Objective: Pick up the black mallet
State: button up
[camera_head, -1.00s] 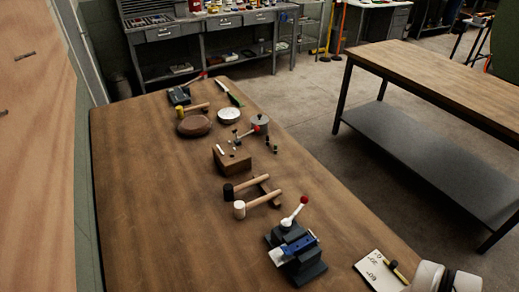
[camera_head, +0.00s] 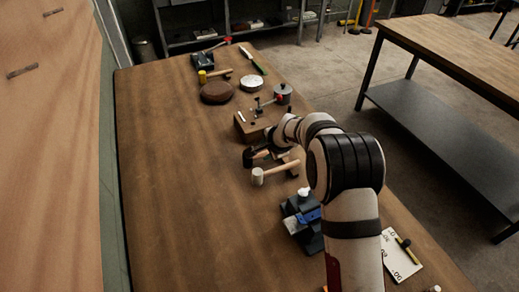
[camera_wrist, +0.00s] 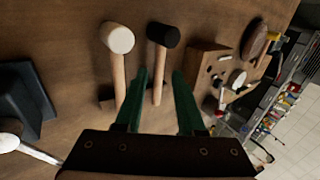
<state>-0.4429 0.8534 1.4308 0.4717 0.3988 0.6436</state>
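The black mallet lies on the wooden bench. In the wrist view its black head (camera_wrist: 163,35) is at the top centre, and its pale wooden handle (camera_wrist: 157,88) runs down between my fingers as pictured. My gripper (camera_wrist: 159,76) has two green fingers standing apart, with one on each side of the handle in the picture. I cannot tell whether the fingertips are level with the handle or still above it. In the head view the mallet's black head (camera_head: 248,157) shows just left of my gripper (camera_head: 268,151), and my arm hides most of the handle.
A white-headed mallet (camera_wrist: 118,40) lies close beside the black one, left of my fingers in the wrist view. A wooden block (camera_head: 246,127) with small tools is behind. A dark blue vise-like device (camera_head: 303,215) stands in front. The bench's left side is clear.

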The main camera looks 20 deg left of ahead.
aim_at(257, 156)
jog(key=x, duration=0.9)
jog(key=shift+s+a, duration=0.2)
jog(key=shift+a, duration=0.05)
grip_shut()
jog(key=shift+r, duration=0.1)
